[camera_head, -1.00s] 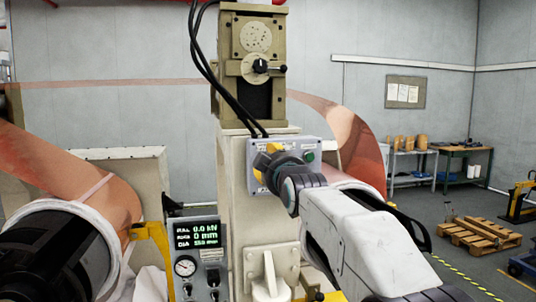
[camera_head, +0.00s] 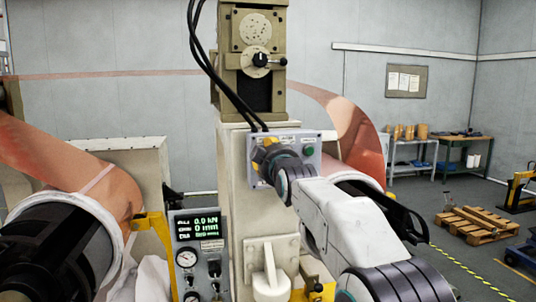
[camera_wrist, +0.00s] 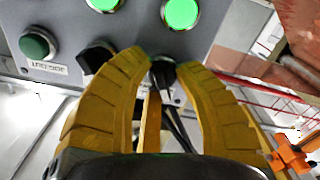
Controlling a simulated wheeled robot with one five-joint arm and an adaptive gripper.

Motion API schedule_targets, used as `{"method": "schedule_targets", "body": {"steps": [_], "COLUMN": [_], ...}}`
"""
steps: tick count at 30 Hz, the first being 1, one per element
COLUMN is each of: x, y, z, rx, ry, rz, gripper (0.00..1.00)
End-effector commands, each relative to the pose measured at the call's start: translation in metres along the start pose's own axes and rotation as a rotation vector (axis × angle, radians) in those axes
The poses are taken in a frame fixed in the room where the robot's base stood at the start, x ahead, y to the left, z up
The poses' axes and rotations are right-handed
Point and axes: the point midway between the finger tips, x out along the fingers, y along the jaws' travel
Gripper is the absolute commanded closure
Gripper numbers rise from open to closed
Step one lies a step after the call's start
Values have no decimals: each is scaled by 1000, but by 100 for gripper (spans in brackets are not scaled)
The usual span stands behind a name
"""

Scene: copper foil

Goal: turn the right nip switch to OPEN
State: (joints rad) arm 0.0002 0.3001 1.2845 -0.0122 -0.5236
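The grey control box (camera_head: 285,135) is mounted on the front of the cream machine post, with my gripper (camera_head: 262,155) up against its left half. In the wrist view my gripper's yellow fingers (camera_wrist: 163,66) stand on either side of a black switch knob (camera_wrist: 163,73), very close to it; I cannot tell whether they press on it. A second black knob (camera_wrist: 95,57) is outside the fingers, beside the left one, nearer the green button (camera_wrist: 38,45). Two lamps glow green (camera_wrist: 180,12). In the head view my gripper hides the knobs, and their position labels cannot be read.
A gauge panel (camera_head: 199,254) with a lit display stands lower left. Copper foil rolls flank the post, one at left (camera_head: 110,190) and one behind my arm (camera_head: 362,135). A pallet (camera_head: 476,225) lies on the floor at right. Black cables hang above the box.

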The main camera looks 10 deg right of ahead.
Motion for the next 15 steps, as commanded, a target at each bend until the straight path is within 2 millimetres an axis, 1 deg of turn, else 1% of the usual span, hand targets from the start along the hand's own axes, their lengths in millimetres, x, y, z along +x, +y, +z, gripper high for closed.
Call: {"method": "schedule_targets", "body": {"steps": [1,7,15], "x": [0,0,-1], "y": [1,2,3], "z": [0,-1,-1], "rx": [0,0,11], "ry": [1,3,5], "rz": [2,4,6], "gripper": [82,100,100]}}
